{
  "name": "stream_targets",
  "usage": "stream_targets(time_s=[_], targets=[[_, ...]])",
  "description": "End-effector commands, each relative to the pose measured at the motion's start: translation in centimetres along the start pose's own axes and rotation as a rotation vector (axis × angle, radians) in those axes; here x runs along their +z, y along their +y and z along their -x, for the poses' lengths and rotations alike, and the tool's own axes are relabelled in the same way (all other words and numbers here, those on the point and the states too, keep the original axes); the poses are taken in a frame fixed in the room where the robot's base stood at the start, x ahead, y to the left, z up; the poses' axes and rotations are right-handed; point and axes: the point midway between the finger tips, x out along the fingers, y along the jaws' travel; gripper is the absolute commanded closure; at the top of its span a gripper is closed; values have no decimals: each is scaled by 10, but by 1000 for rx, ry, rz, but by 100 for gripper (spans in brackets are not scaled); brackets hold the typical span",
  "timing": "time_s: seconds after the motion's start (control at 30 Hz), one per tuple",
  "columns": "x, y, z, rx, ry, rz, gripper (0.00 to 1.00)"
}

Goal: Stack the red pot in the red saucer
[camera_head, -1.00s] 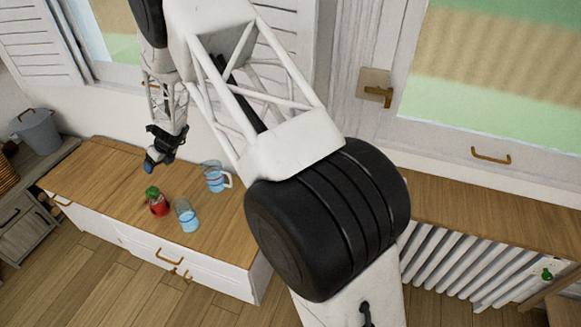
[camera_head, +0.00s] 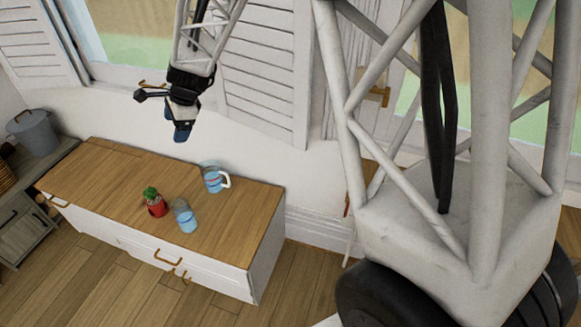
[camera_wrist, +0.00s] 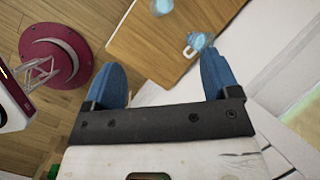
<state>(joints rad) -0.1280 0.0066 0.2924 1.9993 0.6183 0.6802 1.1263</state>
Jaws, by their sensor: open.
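The red pot (camera_head: 156,208), with a green plant in it, stands upright on the wooden top of the low white cabinet in the head view. I cannot make out a separate red saucer in any view. My gripper (camera_head: 182,132) hangs in the air above and behind the cabinet, up and to the right of the pot and well apart from it. In the wrist view, its two blue fingers (camera_wrist: 160,60) are spread with nothing between them. The pot does not show in the wrist view.
A clear glass with blue (camera_head: 185,216) stands just right of the pot. A clear mug with a white handle (camera_head: 213,178) stands behind it; it also shows in the wrist view (camera_wrist: 198,41). The left part of the cabinet top (camera_head: 95,175) is clear. A grey bucket (camera_head: 34,132) stands far left.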

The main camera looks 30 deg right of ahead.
Motion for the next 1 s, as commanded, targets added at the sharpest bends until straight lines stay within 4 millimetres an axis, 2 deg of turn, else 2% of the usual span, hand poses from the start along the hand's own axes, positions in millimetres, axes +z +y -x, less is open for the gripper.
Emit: stream_targets(time_s=[0.03, 0.2, 0.4, 0.7, 1.0], targets=[[0, 10, 15, -3, 8, 48, 18], [-1, 45, 58, 4, 42, 234, 18], [-5, 90, 101, 24, 85, 445, 18], [-13, 163, 154, 73, 155, 754, 18], [-24, 240, 195, 146, 229, 1051, 18]])
